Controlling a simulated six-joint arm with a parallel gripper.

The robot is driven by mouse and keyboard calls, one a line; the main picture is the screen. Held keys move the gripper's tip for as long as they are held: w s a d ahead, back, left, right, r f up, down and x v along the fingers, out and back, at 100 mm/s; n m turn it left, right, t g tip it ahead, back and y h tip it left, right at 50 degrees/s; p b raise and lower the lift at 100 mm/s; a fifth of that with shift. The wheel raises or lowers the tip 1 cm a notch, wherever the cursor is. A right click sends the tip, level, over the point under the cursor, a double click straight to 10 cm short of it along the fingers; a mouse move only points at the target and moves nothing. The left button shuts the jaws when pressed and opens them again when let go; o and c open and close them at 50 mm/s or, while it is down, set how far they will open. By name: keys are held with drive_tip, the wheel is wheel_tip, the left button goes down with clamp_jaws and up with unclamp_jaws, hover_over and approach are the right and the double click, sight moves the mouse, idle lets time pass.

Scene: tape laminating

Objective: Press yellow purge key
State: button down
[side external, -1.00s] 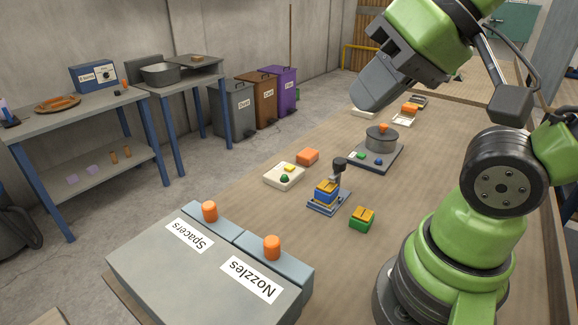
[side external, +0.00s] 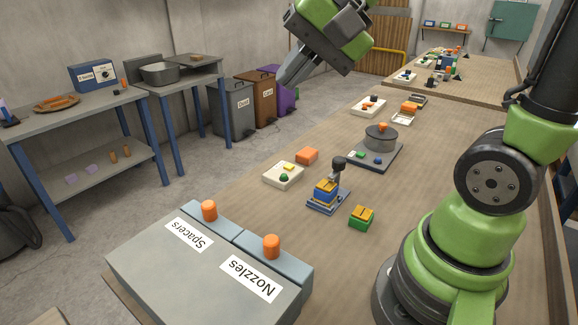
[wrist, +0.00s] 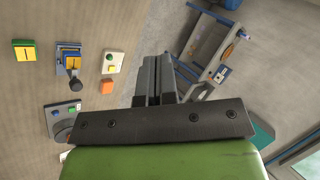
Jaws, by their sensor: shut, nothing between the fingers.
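The yellow key (side external: 289,167) sits on a small white panel (side external: 270,178) beside a round green button (side external: 284,178). In the wrist view the panel (wrist: 119,55) lies left of my fingers, with the yellow key (wrist: 112,69) on it. My gripper (side external: 283,80) is shut and empty, high above the bench's left edge and well away from the key. Its fingers, side by side, also show in the wrist view (wrist: 158,60). Nothing hides the key.
An orange block (side external: 307,156) lies right behind the panel. A blue press-like fixture (side external: 328,200) holding a yellow-topped part stands to its right, with a green-and-yellow block (side external: 362,217) beyond. A grey box (side external: 200,270) with orange knobs is at the front. Air above the panel is clear.

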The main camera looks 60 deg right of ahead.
drive_tip(key=w+d+f+m, duration=0.4)
drive_tip(key=w+d+m, duration=0.1)
drive_tip(key=w, duration=0.3)
drive_tip(key=m+t+h, duration=0.2)
drive_tip(key=m, duration=0.8)
hover_over(289, 167)
wheel_tip(289, 167, down, 14)
drive_tip(key=r, duration=0.1)
drive_tip(key=shift+f, duration=0.25)
drive_tip(key=shift+f, duration=4.4)
drive_tip(key=shift+f, duration=0.15)
drive_tip(key=shift+f, duration=0.25)
